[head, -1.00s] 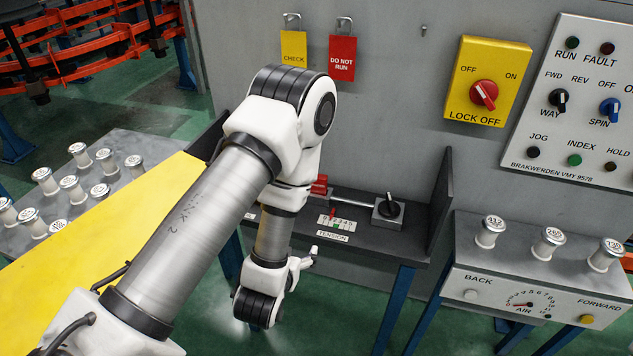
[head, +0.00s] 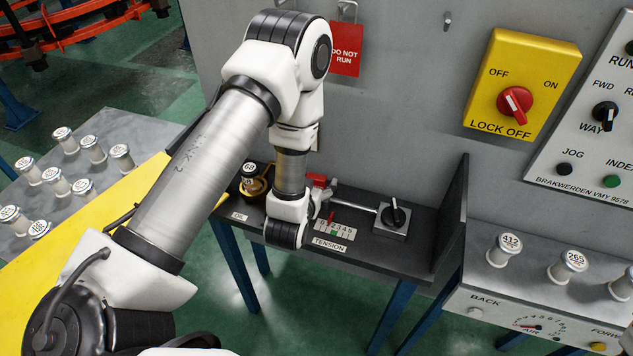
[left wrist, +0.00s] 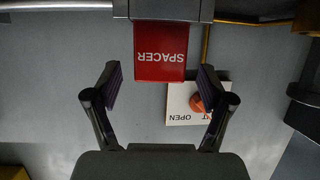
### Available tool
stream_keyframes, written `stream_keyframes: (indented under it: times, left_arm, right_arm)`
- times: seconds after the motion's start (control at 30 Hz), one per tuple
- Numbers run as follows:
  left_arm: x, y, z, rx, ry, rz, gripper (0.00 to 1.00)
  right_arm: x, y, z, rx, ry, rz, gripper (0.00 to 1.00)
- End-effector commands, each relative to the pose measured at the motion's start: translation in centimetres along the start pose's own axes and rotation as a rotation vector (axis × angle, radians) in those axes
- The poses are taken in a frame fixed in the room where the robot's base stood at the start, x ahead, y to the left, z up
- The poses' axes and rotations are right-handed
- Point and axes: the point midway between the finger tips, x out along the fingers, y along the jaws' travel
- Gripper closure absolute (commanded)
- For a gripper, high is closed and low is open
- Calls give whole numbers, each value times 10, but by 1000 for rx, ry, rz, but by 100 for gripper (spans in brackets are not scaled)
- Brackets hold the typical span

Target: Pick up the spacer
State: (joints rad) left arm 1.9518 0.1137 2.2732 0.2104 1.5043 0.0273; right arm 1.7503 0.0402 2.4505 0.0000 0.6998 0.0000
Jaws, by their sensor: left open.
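The red spacer (left wrist: 160,52), lettered SPACER upside down, shows in the left wrist view just under a grey block. My left gripper (left wrist: 160,70) is open, its two fingers spread either side of the spacer's lower part in the picture. I cannot tell whether they reach its depth; no contact shows. In the head view, a red piece (head: 318,180) by the rod on the dark shelf may be the spacer, partly hidden by my left wrist. Most of my left gripper is hidden there. My right gripper is not in view.
A white OPEN plate (left wrist: 183,110) lies right of the spacer. Spindle racks stand left and right.

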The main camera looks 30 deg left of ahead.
Motion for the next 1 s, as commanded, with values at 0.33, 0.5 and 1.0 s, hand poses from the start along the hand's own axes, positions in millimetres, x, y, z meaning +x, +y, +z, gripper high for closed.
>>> stream_keyframes:
  times: [0.33,0.5,1.0]
  left_arm:
    - [16,0,1,0,-1,1,26]
    - [16,0,1,0,-1,1,86]
    - [12,0,-11,-1,2,0,87]
  right_arm:
    - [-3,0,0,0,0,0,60]
    - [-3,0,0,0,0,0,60]
    - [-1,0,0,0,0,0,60]
